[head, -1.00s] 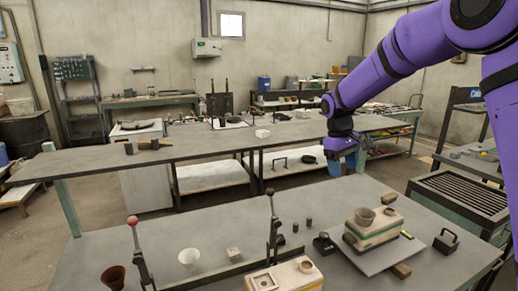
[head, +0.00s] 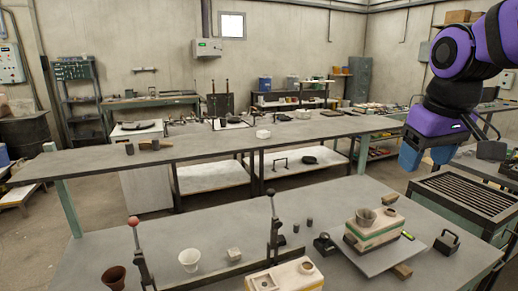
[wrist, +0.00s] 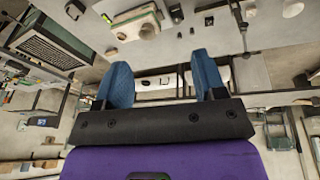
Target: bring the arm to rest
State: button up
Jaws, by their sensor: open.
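My gripper (head: 424,158) hangs at the right of the head view, above and beyond the right end of the front table. Its blue fingers point down. In the wrist view my gripper (wrist: 163,82) shows two blue fingers set wide apart with nothing between them. My purple arm is folded in at the upper right of the head view. No held object shows.
The front table (head: 200,235) carries a pale block with a cup (head: 365,218), a white cup (head: 190,260), a brown cup (head: 113,278) and two upright levers. A slatted bench (head: 460,200) stands below right of my gripper. A long table (head: 200,147) lies behind.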

jog(key=s+d+f+m+t, duration=0.1)
jog(key=s+f+m+t, duration=0.1)
jog(key=s, duration=1.1)
jog(key=shift+f+y, duration=0.2)
jog(key=shift+y, duration=0.1)
